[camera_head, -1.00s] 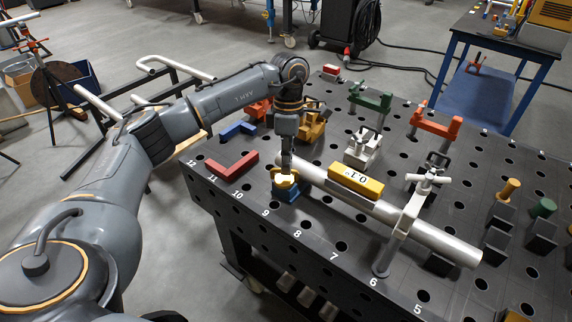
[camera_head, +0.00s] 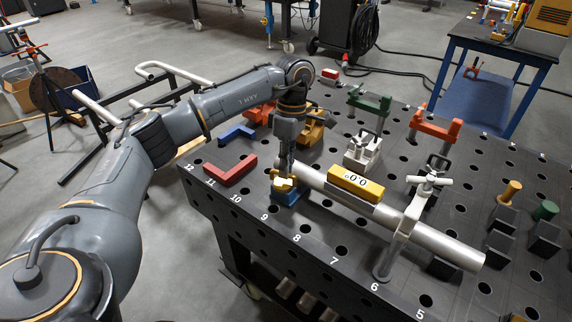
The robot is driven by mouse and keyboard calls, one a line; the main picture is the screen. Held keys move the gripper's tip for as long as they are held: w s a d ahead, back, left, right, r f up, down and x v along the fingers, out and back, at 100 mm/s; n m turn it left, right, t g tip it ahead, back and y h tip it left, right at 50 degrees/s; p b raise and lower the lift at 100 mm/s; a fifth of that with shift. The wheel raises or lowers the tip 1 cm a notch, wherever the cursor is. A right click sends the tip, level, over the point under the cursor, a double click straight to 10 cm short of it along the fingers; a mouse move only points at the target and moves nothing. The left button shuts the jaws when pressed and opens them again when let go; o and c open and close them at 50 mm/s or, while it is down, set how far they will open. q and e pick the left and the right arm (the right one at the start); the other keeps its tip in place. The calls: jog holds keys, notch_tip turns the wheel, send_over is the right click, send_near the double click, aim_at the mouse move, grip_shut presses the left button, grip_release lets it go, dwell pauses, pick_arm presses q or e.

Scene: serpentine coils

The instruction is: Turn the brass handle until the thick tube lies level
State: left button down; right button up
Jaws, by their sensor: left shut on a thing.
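The thick tube (camera_head: 449,246) is a grey metal pipe lying across the perforated table. A yellow level box (camera_head: 356,186) sits on it and its display appears to read 0.0°. A grey clamp (camera_head: 401,235) holds the tube toward its right part. A blue block (camera_head: 290,196) stands under the tube's left end, with the brass handle (camera_head: 284,184) on it. My left gripper (camera_head: 285,174) points down and is shut on the brass handle; its fingertips partly hide it. My right gripper is not in view.
The black table (camera_head: 340,268) has numbered holes along its front edge. A red angle piece (camera_head: 230,170), a blue one (camera_head: 238,131), a green clamp (camera_head: 370,103) and an orange clamp (camera_head: 435,124) stand around. Dark blocks with brass (camera_head: 509,191) and green (camera_head: 545,210) knobs are at right.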

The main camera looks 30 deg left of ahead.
pick_arm(q)
jog(key=shift+r, duration=0.1)
jog(key=c, duration=1.4)
grip_release()
notch_tip(320, 180, up, 12)
jog(key=w, duration=0.2)
jog(key=shift+w+a, duration=0.2)
jog(key=shift+f, duration=0.2)
